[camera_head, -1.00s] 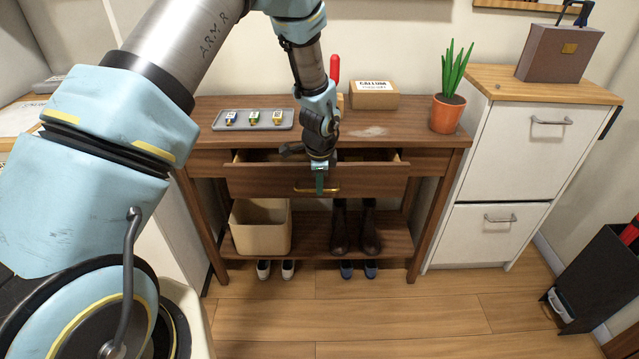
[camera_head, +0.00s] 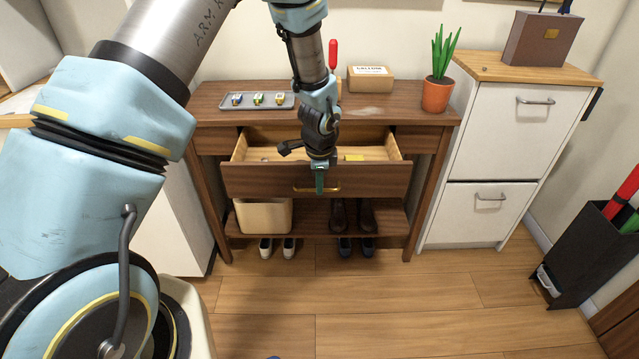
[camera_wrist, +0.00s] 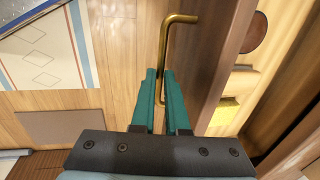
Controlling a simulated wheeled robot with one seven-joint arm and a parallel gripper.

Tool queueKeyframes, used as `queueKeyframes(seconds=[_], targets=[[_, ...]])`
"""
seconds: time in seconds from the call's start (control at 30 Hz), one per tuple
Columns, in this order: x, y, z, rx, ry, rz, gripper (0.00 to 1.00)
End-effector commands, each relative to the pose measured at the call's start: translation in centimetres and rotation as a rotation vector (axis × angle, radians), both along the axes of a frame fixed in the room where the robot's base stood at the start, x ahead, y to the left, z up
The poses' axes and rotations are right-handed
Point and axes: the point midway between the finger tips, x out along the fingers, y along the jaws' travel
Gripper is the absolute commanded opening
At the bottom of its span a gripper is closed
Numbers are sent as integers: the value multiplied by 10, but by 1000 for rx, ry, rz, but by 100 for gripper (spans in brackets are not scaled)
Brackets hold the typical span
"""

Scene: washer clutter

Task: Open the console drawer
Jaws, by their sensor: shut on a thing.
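The wooden console (camera_head: 215,108) stands against the wall. Its wide middle drawer (camera_head: 255,182) is pulled well out, and its pale interior shows with a yellow item (camera_head: 354,157) inside. The brass handle (camera_head: 301,189) is on the drawer front; it also shows in the wrist view (camera_wrist: 178,18). My gripper (camera_head: 319,190) is at the handle, its teal fingers shut around the bar. In the wrist view the fingers (camera_wrist: 160,88) close on the handle, and the drawer front's edge lies to their right.
A grey tray (camera_head: 285,101), a cardboard box (camera_head: 370,79) and a potted plant (camera_head: 437,94) stand on the console top. Below are a beige bin (camera_head: 264,216) and dark boots (camera_head: 367,216). A white cabinet (camera_head: 515,150) stands at right. The floor in front is clear.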

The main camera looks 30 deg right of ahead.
Motion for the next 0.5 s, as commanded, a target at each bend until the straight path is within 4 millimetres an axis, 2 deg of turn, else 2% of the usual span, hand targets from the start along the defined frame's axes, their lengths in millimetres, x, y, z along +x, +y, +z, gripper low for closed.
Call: queueKeyframes(seconds=[0.1,0.13,0.23,0.5], targets=[[1,0,1,-1,-1,1,0],[1,0,1,-1,-1,1,13],[1,0,1,-1,-1,1,25],[0,0,1,-1,-1,1,25]])
